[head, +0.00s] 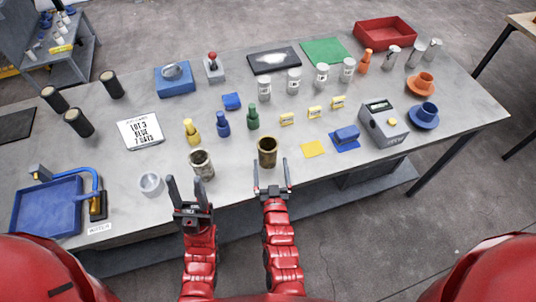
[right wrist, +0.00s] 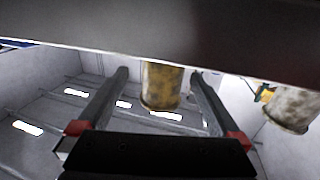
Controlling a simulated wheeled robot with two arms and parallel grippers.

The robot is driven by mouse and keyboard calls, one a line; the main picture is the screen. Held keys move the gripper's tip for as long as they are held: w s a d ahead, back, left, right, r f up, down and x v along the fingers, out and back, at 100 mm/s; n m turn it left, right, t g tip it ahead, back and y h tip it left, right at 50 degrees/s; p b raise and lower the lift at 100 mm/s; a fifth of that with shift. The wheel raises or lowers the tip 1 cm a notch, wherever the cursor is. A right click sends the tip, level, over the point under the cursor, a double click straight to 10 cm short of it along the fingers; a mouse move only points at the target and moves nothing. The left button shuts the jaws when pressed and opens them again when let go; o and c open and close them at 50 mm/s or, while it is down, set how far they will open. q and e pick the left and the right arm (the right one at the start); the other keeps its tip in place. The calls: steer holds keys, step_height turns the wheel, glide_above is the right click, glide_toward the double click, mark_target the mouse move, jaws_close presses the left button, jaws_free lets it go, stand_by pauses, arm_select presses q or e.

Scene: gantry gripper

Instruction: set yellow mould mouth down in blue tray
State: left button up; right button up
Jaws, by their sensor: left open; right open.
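The yellow mould (head: 267,153) is a brass-coloured cup standing mouth up near the table's front edge. In the right wrist view the yellow mould (right wrist: 162,87) shows between and beyond the two fingers, its top cut off by a dark part. My right gripper (head: 271,174) is open and empty just in front of it; I cannot tell whether the fingers reach around it. My left gripper (head: 188,190) is open and empty at the front edge, near a pale worn mould (head: 202,166). The blue tray (head: 40,210) lies at the table's left front end.
A blue tap hose and a label stand at the tray's right side. A clear cup (head: 150,184) stands between the tray and my left gripper. The pale mould also shows in the right wrist view (right wrist: 293,108). Yellow, blue and green bottles (head: 222,124) stand behind the moulds.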

mark_target(267, 147)
steer(key=w, duration=0.1)
steer(key=w+b, duration=0.1)
steer(key=w, duration=0.1)
steer(key=w+a, duration=0.1)
steer(key=w, duration=0.1)
steer(key=shift+w+f, duration=0.15)
steer(key=shift+f, duration=0.05)
steer(key=shift+c, duration=1)
steer(key=c, duration=1.1)
steer(key=shift+b, duration=0.3)
